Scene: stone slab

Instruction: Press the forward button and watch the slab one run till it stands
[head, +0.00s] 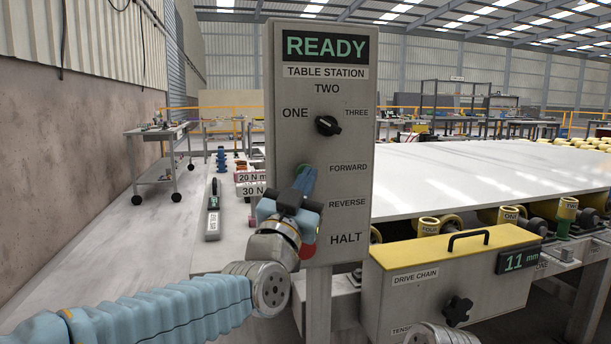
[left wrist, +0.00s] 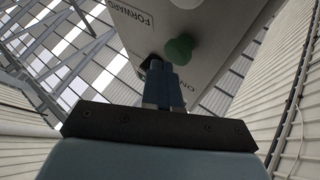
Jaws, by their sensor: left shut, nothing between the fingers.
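The grey control panel (head: 345,215) shows READY on its display (head: 325,46). Its black selector knob (head: 327,125) sits among the labels ONE, TWO and THREE; I cannot tell where it points. My left gripper (head: 305,181) is shut and empty in front of the button column, level with the FORWARD label (head: 348,168), and hides the upper buttons. The left wrist view shows a green button (left wrist: 179,50) by the FORWARD label, just past the fingertips (left wrist: 156,66); I cannot tell if they touch. The red button (head: 308,251) shows beside HALT. The pale slab (head: 480,170) lies flat on the roller table.
A drive chain box (head: 405,300) with a yellow lid, black handle and an 11 mm readout stands right of the panel. Yellow rollers (head: 566,208) line the slab's near edge. A torque tool (head: 213,212) lies on the pale surface left of the panel.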

